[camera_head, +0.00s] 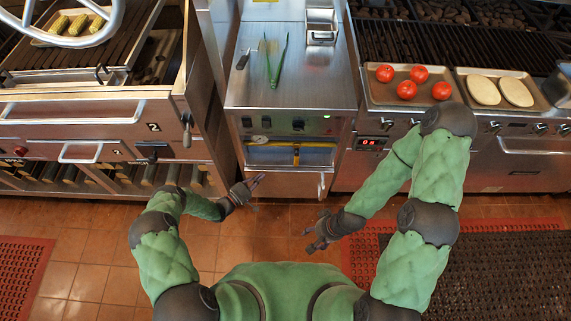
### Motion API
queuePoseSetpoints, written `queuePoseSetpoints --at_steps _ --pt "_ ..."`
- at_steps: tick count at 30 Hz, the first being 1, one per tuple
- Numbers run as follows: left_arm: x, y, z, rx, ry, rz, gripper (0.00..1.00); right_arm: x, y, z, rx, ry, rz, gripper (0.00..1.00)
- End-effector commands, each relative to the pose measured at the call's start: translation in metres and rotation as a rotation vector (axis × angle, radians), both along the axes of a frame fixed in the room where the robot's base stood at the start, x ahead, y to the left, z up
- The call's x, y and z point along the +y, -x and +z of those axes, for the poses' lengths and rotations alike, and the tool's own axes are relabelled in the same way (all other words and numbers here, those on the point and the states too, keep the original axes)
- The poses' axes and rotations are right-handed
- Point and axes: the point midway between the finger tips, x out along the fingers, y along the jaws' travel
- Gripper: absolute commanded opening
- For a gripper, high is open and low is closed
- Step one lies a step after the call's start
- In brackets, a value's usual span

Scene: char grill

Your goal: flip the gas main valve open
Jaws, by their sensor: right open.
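A yellow gas pipe (315,144) runs across a recess in the front of the middle steel cabinet. A short yellow upright piece (296,156), which looks like the valve handle, hangs down from the pipe. My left gripper (258,181) is in front of the cabinet, below and left of the yellow handle and apart from it in the picture. Its fingers are too small to tell if they are open. My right gripper (311,237) is open and empty over the tiled floor, farther from the cabinet.
Tomatoes (406,90) sit on a tray at the right grill, beside a tray with two pale patties (483,90). A lever (187,131) sticks out from the left grill. Tiled floor (270,222) is clear in front.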

Motion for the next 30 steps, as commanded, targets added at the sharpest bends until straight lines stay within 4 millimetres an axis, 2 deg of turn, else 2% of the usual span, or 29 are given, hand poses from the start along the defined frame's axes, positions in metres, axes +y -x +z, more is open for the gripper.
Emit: queuePoseSetpoints --at_steps 8,13,27,30 --pt "-0.001 0.0 0.0 0.002 0.001 -0.002 0.0 0.0 0.0 0.0 0.0 0.0 0.0 0.63" --pt "-0.01 -0.008 -0.001 0.002 0.001 -0.006 0.0 0.0 0.0 -0.004 0.0 0.0 0.0 0.63" --pt "-0.07 -0.067 -0.003 0.002 0.001 -0.007 0.0 0.0 0.0 -0.029 0.0 0.0 0.0 0.63" --pt "-0.085 -0.07 -0.002 0.006 0.002 -0.007 0.0 0.0 0.0 -0.032 0.0 0.0 0.0 0.63"
